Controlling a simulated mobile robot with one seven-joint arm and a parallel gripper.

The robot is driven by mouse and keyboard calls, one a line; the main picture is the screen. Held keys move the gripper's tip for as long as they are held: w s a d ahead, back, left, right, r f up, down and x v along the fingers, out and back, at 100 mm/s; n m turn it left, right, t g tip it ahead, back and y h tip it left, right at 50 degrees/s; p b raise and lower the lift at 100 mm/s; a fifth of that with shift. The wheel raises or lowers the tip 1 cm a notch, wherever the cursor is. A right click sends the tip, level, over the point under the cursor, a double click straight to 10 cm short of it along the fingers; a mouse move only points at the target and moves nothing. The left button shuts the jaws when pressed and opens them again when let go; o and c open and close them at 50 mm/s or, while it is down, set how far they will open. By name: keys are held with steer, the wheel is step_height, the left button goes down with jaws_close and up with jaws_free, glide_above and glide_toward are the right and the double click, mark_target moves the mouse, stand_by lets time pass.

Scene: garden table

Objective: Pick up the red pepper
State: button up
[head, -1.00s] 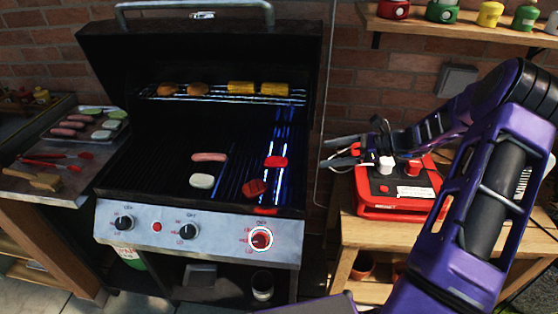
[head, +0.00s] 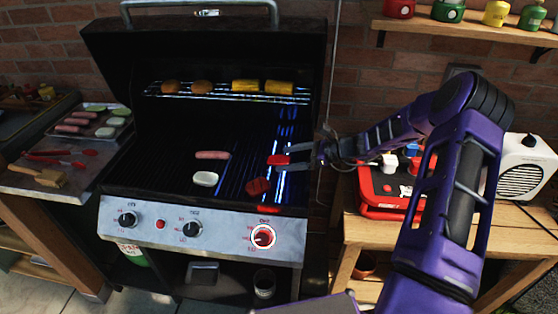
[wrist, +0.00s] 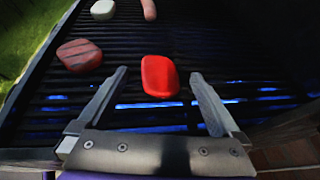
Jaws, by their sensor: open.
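The red pepper (head: 278,160) is a bright red, rounded piece lying on the right part of the grill grate. In the wrist view the pepper (wrist: 160,76) lies just ahead of and between the fingertips. My gripper (head: 288,158) is open and reaches in over the grate from the right, its fingers around or just above the pepper in the head view. In the wrist view the open gripper (wrist: 158,84) has nothing between its fingers touching it that I can see. I cannot tell the height of the fingers over the grate.
A darker red-brown patty (wrist: 80,55) lies left of the pepper. A sausage (head: 212,155) and a white slice (head: 205,179) lie further left. Blue flames glow under the grate. The raised rack (head: 230,97) holds corn and buns. A red case (head: 385,190) stands on the right table.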

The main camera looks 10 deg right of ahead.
steer(key=shift+w+a+f, duration=0.15)
steer(key=shift+a, duration=0.05)
steer(key=c, duration=1.4)
steer(key=shift+c, duration=0.2)
